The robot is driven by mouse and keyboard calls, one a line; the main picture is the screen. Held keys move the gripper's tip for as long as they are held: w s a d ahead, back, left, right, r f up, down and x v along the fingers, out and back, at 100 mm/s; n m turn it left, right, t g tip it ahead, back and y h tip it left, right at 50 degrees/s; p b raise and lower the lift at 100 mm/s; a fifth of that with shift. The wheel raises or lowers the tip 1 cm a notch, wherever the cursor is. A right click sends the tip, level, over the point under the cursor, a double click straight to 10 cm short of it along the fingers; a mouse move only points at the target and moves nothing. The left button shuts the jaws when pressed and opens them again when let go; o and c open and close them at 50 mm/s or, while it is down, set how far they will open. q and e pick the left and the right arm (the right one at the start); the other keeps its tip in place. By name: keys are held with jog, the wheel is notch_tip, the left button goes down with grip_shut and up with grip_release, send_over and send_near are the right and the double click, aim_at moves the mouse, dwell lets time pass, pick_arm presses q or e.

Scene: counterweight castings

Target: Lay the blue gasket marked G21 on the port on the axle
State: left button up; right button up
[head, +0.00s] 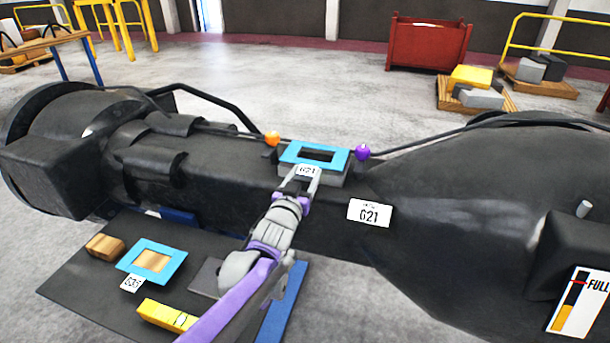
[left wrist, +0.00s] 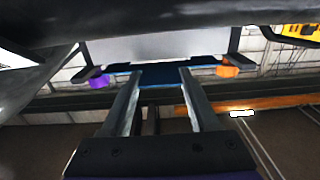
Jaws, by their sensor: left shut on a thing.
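The blue rectangular gasket (head: 338,157) with a white G21 tag (head: 308,170) is over the grey port block (head: 331,179) on the dark axle (head: 230,158). My left gripper (head: 304,180) is shut on its near edge. In the left wrist view the blue gasket (left wrist: 163,77) lies between the fingertips, close to the grey block (left wrist: 160,47). I cannot tell if it rests on the port. An orange knob (head: 272,138) and a purple knob (head: 362,152) flank the port. A G21 plate (head: 369,213) is on the axle. My right gripper is out of view.
A second blue gasket (head: 130,262), with a hard-to-read tag, lies on the dark mat (head: 85,283) in front, near a wooden block (head: 104,247) and a yellow block (head: 166,316). A red bin (head: 428,45) and loaded pallets stand behind. The floor between is clear.

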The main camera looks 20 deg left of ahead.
pick_arm(q)
jog(key=shift+f+b, duration=0.35)
jog(key=shift+f, duration=0.3)
jog(key=o, duration=1.4)
jog(key=shift+s, duration=0.1)
